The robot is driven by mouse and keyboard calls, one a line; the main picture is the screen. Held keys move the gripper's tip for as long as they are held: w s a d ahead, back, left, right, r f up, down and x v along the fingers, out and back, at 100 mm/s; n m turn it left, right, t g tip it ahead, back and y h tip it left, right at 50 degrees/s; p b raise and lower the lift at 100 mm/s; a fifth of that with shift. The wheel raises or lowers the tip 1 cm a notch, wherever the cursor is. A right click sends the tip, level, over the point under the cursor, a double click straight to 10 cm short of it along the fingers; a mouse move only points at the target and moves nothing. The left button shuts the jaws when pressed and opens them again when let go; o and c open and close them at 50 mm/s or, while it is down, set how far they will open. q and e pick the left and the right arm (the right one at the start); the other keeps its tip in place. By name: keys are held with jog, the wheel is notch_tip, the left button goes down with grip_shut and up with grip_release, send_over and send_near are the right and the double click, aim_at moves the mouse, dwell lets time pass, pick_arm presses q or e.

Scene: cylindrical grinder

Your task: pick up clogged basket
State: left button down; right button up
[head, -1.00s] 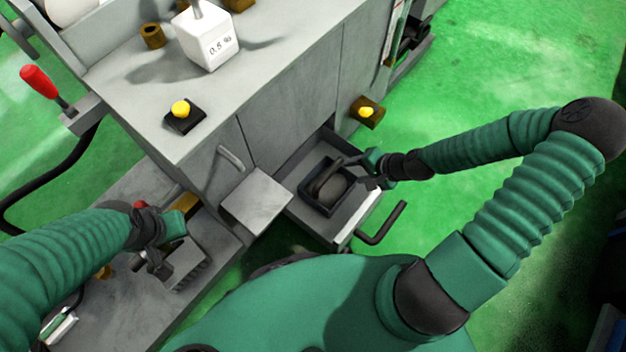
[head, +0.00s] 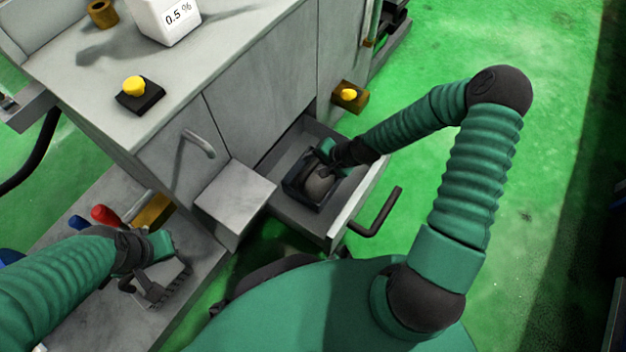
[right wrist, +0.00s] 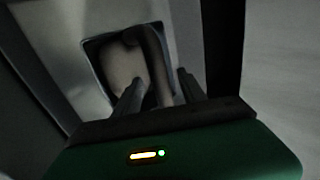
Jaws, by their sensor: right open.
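The clogged basket (head: 297,192) is a dark square basket with a grey-brown mass inside. It sits in the open drawer (head: 343,205) of the grey machine. In the right wrist view the basket (right wrist: 122,68) has a dark rim and an arched handle (right wrist: 157,68). My right gripper (head: 318,172) is over the basket, open. Its fingers (right wrist: 160,90) are on either side of the handle in the wrist view; I cannot tell if they touch it. My left gripper (head: 150,290) is low at the left by a grey toothed block; its jaws are unclear.
The machine top carries a white box marked 0.5 % (head: 168,20) and a yellow button (head: 135,87). A grey box-like ledge (head: 235,200) stands left of the drawer. A dark bar handle (head: 378,215) sticks out at the drawer front. Green floor is clear at right.

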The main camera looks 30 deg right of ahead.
jog(key=shift+c, duration=0.3)
grip_shut()
dwell(1.1)
